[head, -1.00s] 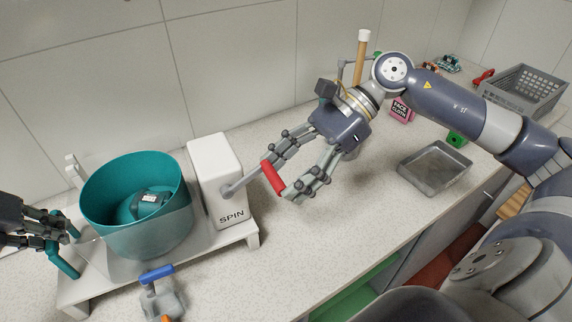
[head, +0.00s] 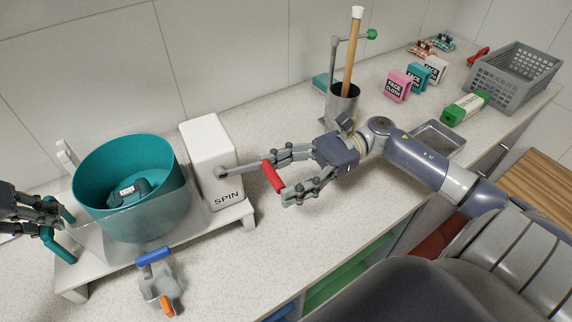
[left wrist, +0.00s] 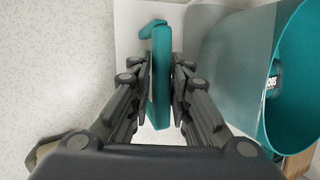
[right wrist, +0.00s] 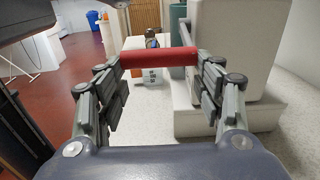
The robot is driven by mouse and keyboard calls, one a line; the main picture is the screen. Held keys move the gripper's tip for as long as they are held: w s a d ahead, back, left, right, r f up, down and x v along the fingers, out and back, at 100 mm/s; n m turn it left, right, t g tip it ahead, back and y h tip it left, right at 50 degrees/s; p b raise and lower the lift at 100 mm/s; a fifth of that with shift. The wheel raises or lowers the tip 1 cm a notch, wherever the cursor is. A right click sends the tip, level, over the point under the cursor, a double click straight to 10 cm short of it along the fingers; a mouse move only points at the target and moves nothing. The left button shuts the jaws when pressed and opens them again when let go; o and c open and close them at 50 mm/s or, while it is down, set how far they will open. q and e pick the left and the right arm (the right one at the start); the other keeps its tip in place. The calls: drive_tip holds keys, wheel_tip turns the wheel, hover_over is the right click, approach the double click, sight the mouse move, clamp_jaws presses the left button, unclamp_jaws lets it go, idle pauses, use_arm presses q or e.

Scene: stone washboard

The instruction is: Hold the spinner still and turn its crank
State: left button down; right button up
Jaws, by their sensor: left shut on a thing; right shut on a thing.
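The spinner has a teal tub (head: 150,215) and a white box (head: 212,165) marked SPIN, on a white base (head: 236,213). A dark device with a pale label lies inside the tub. My left gripper (head: 58,222) is shut on the teal handle (head: 58,248) at the base's left end; the handle stands between its fingers in the left wrist view (left wrist: 161,80). The grey crank arm (head: 240,170) sticks out of the box toward the right and ends in a red grip (head: 272,177). My right gripper (head: 290,178) is shut on that grip, which also shows in the right wrist view (right wrist: 160,59).
A grey clamp with a blue handle (head: 155,257) stands in front of the base. Behind my right arm are a metal canister (head: 343,103) with a wooden stick, face cloth boxes (head: 397,86), a metal tray (head: 440,138) and a grey basket (head: 512,78).

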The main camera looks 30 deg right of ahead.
drive_tip(key=shift+w+a+f+y, duration=0.1)
drive_tip(key=shift+a+f+y, duration=0.3)
drive_tip(key=shift+f+y, duration=0.25)
drive_tip(key=shift+a+f+y, duration=0.4)
drive_tip(key=shift+f+y, duration=0.1)
drive_tip(key=shift+f, duration=0.3)
drive_tip(key=shift+w+a+f+y, duration=0.1)
drive_tip(key=shift+a+f+y, duration=0.3)
drive_tip(key=shift+f+y, duration=0.25)
drive_tip(key=shift+a+f, duration=0.15)
drive_tip(key=shift+f, duration=0.05)
drive_tip(key=o, duration=1.5)
drive_tip(key=shift+r, duration=0.1)
drive_tip(key=s+d, duration=0.1)
drive_tip(key=d, duration=1.4)
drive_tip(key=shift+s+f, duration=0.25)
drive_tip(key=shift+f, duration=0.2)
drive_tip(key=shift+d, duration=0.1)
